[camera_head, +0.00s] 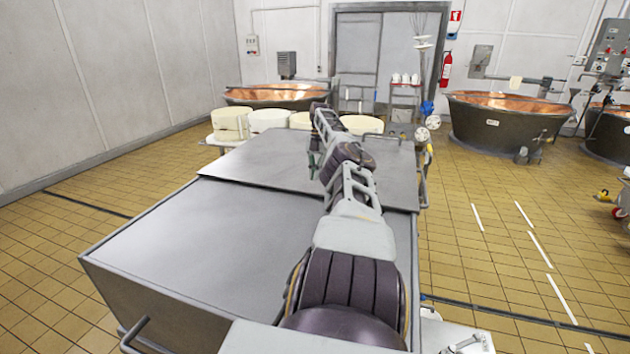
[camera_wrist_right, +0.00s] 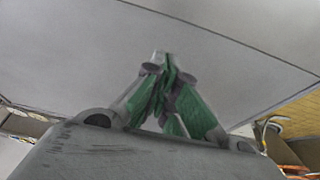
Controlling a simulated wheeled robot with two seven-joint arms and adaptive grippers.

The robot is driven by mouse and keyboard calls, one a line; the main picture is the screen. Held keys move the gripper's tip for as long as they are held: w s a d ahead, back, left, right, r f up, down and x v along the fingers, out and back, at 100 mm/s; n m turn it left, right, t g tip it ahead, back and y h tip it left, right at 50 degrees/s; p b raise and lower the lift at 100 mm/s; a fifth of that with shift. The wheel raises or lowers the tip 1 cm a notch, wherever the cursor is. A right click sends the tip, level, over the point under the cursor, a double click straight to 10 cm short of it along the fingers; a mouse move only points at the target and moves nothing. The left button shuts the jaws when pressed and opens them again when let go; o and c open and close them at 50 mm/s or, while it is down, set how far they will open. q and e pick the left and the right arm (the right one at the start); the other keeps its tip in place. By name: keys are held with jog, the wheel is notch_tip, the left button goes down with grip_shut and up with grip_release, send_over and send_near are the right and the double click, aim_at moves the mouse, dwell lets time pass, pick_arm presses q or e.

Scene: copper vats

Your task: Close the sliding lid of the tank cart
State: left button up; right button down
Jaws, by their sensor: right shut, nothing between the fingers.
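The tank cart (camera_head: 160,305) is a grey metal box in the middle of the head view. Its top shows a near flat panel (camera_head: 215,240) and a far lid panel (camera_head: 262,160), which meet at a raised edge running across the top. No open gap into the tank shows; my arm hides part of the right side. My right arm reaches forward over the cart. My right gripper (camera_head: 314,168) is small and partly hidden over the far panel. In the right wrist view its green fingers (camera_wrist_right: 165,68) are shut and empty, close to the grey lid surface (camera_wrist_right: 225,55); contact is unclear. My left gripper is out of view.
Pale cheese wheels (camera_head: 268,120) stand just beyond the cart. Copper vats (camera_head: 507,118) stand at the back, with a fire extinguisher (camera_head: 446,68) on the wall. Tiled floor (camera_head: 480,255) is clear to the right and left of the cart.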

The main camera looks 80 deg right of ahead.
jog(key=shift+r, duration=0.75)
